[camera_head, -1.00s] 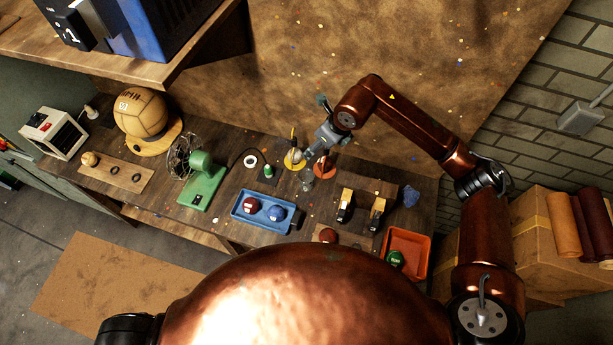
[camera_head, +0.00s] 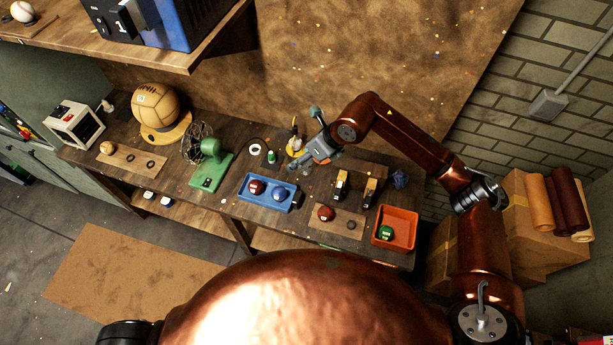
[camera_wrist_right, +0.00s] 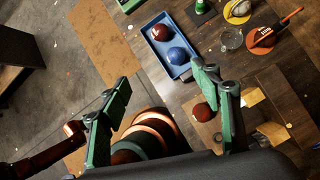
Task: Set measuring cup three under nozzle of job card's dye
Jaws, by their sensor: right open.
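A clear glass cup (camera_wrist_right: 230,40) stands upright on the bench in the right wrist view. No number can be read on it. Beside it are an orange disc (camera_wrist_right: 262,42) with a brush-like item across it and a yellow disc (camera_wrist_right: 236,14). The yellow disc also shows in the head view (camera_head: 296,153). My right gripper (camera_wrist_right: 165,85) is open and empty, its fingers apart above the bench front. In the head view my right gripper (camera_head: 318,150) largely covers the orange disc's area. No job card or nozzle is clearly readable. My left gripper is out of view.
A blue tray (camera_head: 250,202) holds a red and a blue ball. An orange tray (camera_head: 405,240) holds a green ball. Two wood-and-black blocks (camera_head: 341,186) stand between the trays and the wall. A green fan (camera_head: 210,170) and a large leather ball (camera_head: 155,106) stand left.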

